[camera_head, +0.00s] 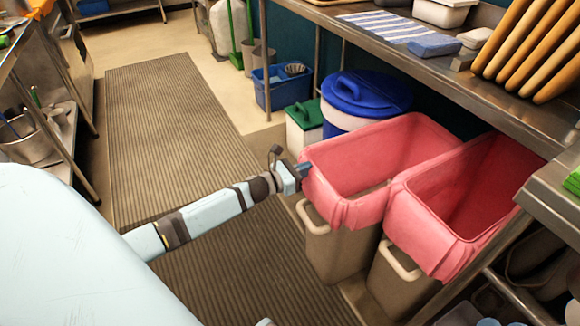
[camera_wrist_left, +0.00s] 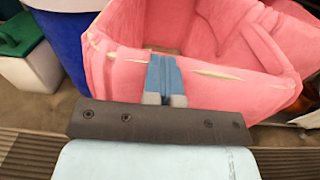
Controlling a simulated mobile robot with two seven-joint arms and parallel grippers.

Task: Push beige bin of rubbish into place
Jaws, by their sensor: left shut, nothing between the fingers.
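Two beige bins with pink liners stand side by side at the right in the head view. The left beige bin (camera_head: 338,252) has its pink liner (camera_head: 375,150) folded over the rim. The right beige bin (camera_head: 398,285) stands beside it, partly under the counter. My left gripper (camera_head: 305,168) is shut and empty, with its tips at the left rim of the left bin's liner. In the left wrist view the blue fingertips (camera_wrist_left: 164,76) are together in front of the pink liner (camera_wrist_left: 215,100); I cannot tell whether they touch it. My right gripper is out of view.
A blue-lidded barrel (camera_head: 365,95) and a green-lidded white bin (camera_head: 303,125) stand behind the left bin. A steel counter (camera_head: 470,95) overhangs the bins. A ribbed mat (camera_head: 170,130) covers clear floor at the left.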

